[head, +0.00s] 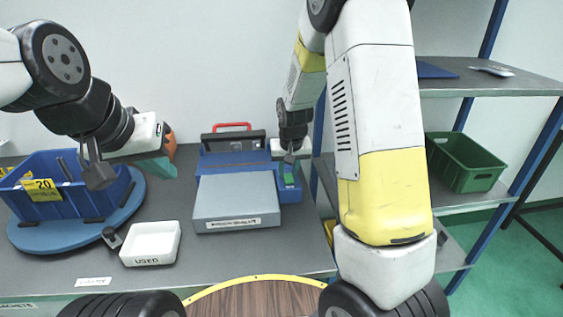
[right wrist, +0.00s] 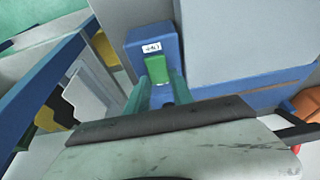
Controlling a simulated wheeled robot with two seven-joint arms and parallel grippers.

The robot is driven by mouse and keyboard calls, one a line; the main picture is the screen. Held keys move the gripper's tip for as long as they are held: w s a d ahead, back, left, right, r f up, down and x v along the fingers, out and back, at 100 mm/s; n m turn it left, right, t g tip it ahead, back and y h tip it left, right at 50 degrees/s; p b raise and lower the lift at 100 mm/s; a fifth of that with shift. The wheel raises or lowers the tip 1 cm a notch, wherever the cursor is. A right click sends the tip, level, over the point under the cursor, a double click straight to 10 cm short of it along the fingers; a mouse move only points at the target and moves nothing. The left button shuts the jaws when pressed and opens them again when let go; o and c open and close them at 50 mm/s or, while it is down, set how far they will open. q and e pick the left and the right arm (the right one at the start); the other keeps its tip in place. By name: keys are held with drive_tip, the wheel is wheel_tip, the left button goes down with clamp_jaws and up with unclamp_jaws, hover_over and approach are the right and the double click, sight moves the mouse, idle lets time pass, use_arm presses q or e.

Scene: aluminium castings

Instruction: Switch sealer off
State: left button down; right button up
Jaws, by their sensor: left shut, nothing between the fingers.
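The pouch sealer (head: 236,197) stands on the bench, with a grey lid, blue body and red handle. At its right is a blue switch box (head: 290,193) with a green switch (head: 291,180). In the right wrist view, the box (right wrist: 153,47) has a small white label above the green switch (right wrist: 151,72). My right gripper (right wrist: 160,90) is over the box, its teal fingers apart on either side of the switch's lower end. Contact cannot be told. My left gripper (head: 157,169) is shut and empty above the bench, left of the sealer.
A blue bin (head: 62,200) marked 20 stands on a round blue turntable (head: 50,238). An orange object (head: 170,146) is behind my left gripper. A shelf with a green crate (head: 466,163) stands right.

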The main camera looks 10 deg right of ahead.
sight(290, 182)
drive_tip(key=o, duration=0.4)
drive_tip(key=shift+c, duration=0.2)
drive_tip(key=shift+r, duration=0.1)
drive_tip(key=v, duration=0.7)
drive_tip(key=shift+s+r, duration=0.15)
drive_tip(key=shift+r, duration=0.15)
drive_tip(key=s+d+r+t+y, duration=0.1)
drive_tip(key=s+r, duration=0.6)
drive_tip(key=s, duration=0.5)
drive_tip(key=s+d+r+t+y, duration=0.1)
drive_tip(key=s+r, duration=0.6)
drive_tip(key=s, duration=0.5)
drive_tip(key=shift+s+n, duration=0.2)
drive_tip(key=shift+n, duration=0.1)
